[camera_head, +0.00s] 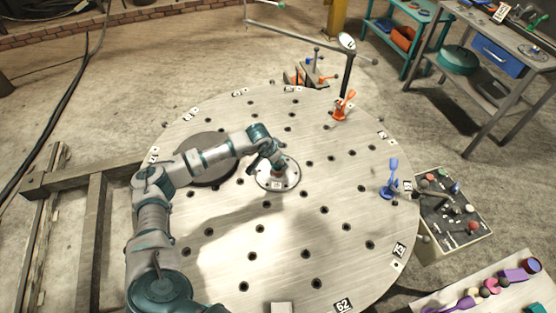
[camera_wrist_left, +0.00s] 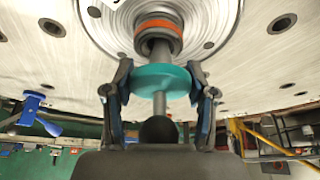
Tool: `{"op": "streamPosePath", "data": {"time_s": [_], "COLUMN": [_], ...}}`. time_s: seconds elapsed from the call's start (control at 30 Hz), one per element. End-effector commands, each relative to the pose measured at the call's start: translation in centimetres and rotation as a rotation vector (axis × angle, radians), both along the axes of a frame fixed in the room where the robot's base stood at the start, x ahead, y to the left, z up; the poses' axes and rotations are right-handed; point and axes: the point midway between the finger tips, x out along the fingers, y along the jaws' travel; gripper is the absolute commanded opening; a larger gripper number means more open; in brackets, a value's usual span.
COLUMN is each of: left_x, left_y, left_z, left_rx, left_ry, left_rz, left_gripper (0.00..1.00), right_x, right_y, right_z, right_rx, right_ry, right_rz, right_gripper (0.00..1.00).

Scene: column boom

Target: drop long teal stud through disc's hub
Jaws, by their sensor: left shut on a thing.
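The pale metal disc (camera_head: 264,181) lies on the round perforated table, with small holes around its face. In the left wrist view the disc (camera_wrist_left: 105,25) fills the top, and its hub (camera_wrist_left: 158,36) shows as a grey collar with an orange band. My left gripper (camera_wrist_left: 160,93) is shut on the teal stud (camera_wrist_left: 160,80), its fingers on either side of the teal flange. The stud's grey shank is in line with the hub; how deep it reaches is unclear. In the head view my left gripper (camera_head: 278,171) is over the disc and hides the stud. My right gripper is not in view.
A dark round plate (camera_head: 207,170) lies left of the disc under my arm. An orange stand (camera_head: 344,106) and a blue stand (camera_head: 391,180) stand near the table's right edge. A parts tray (camera_head: 470,240) sits beyond. The table's front is mostly clear.

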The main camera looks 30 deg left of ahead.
Motion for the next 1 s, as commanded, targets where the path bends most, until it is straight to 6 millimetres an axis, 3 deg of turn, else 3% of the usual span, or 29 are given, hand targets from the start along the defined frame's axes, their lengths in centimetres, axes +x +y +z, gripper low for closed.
{"op": "streamPosePath", "data": {"time_s": [1.0], "left_x": [0.1], "left_y": [0.0], "left_z": [-1.0], "left_rx": [0.000], "left_ry": [-0.001], "left_rz": [0.000], "left_gripper": [0.20], "right_x": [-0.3], "right_y": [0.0], "right_z": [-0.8], "right_rx": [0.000], "right_ry": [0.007], "right_rz": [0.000], "right_gripper": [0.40]}}
